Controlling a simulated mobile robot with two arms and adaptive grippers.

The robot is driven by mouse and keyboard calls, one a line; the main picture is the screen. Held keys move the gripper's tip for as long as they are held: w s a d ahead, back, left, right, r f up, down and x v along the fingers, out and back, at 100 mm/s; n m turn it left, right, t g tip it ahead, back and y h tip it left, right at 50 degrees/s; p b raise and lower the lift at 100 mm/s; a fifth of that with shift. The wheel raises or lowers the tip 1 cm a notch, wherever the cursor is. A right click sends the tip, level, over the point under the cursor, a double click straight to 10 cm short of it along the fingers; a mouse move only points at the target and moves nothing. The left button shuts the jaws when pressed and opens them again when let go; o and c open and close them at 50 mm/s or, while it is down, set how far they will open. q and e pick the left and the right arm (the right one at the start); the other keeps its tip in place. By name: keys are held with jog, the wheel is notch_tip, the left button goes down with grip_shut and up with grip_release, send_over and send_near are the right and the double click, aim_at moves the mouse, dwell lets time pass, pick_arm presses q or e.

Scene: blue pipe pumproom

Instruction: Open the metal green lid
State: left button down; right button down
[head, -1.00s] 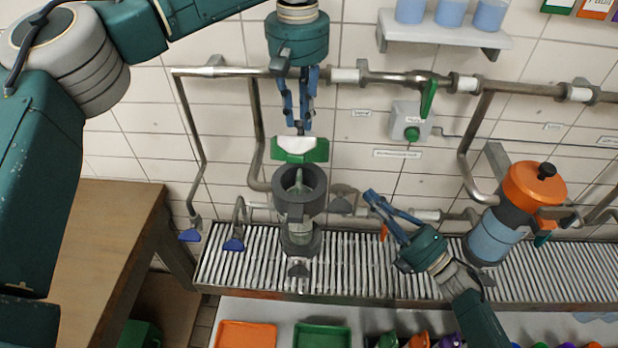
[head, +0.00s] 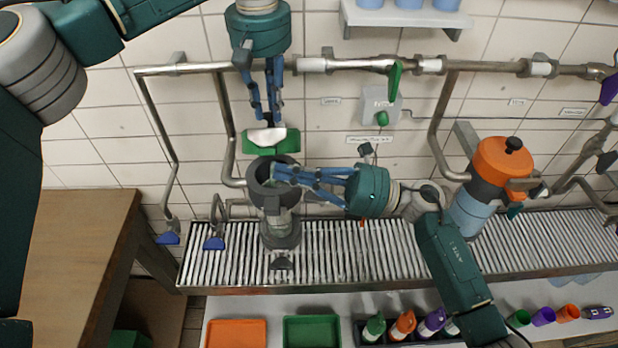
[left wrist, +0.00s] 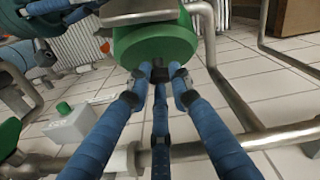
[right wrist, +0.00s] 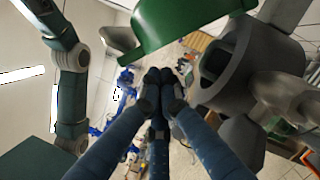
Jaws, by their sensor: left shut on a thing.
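The green lid (head: 281,143) with a pale metal part stands raised above the back rim of the grey vessel (head: 264,196), so the vessel's mouth is uncovered. My left gripper (head: 266,122) comes from above and is shut on the lid's upper part. In the left wrist view the lid (left wrist: 150,45) is a green disc at the fingertips. My right gripper (head: 277,174) reaches in from the right, its fingers together over the vessel's mouth. The right wrist view shows the lid (right wrist: 185,22) above and the vessel (right wrist: 250,75) right of the closed fingertips (right wrist: 160,75).
A metal pipe (head: 310,66) runs along the tiled wall behind. A blue pot with an orange lid (head: 502,160) stands right on the slatted rack (head: 335,250). Orange (head: 236,333) and green trays (head: 311,331) lie in front. A wooden table (head: 75,240) is at left.

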pick_arm(q)
jog(key=shift+f, duration=0.6)
pick_arm(e)
jog(key=shift+w+a, duration=0.1)
jog(key=shift+a, duration=0.4)
jog(key=shift+w+r, duration=0.45)
jog(key=shift+r, duration=0.15)
pick_arm(q)
jog(key=c, duration=1.9)
grip_release()
jog(key=shift+w, duration=0.1)
jog(key=o, duration=0.5)
jog(key=shift+w+f, duration=0.1)
jog(key=shift+w, duration=0.05)
jog(key=shift+c, duration=0.2)
pick_arm(e)
jog(key=shift+w+f, duration=0.1)
jog(key=shift+w, duration=0.15)
pick_arm(q)
jog(key=shift+w+d+f, duration=0.1)
jog(key=shift+w, duration=0.2)
jog(key=shift+s, duration=0.1)
pick_arm(e)
jog(key=shift+w+d+f, duration=0.1)
jog(key=shift+w+d, duration=0.1)
jog(key=shift+w, duration=0.1)
pick_arm(q)
jog(key=shift+s+r, duration=0.1)
jog(key=shift+r, duration=0.1)
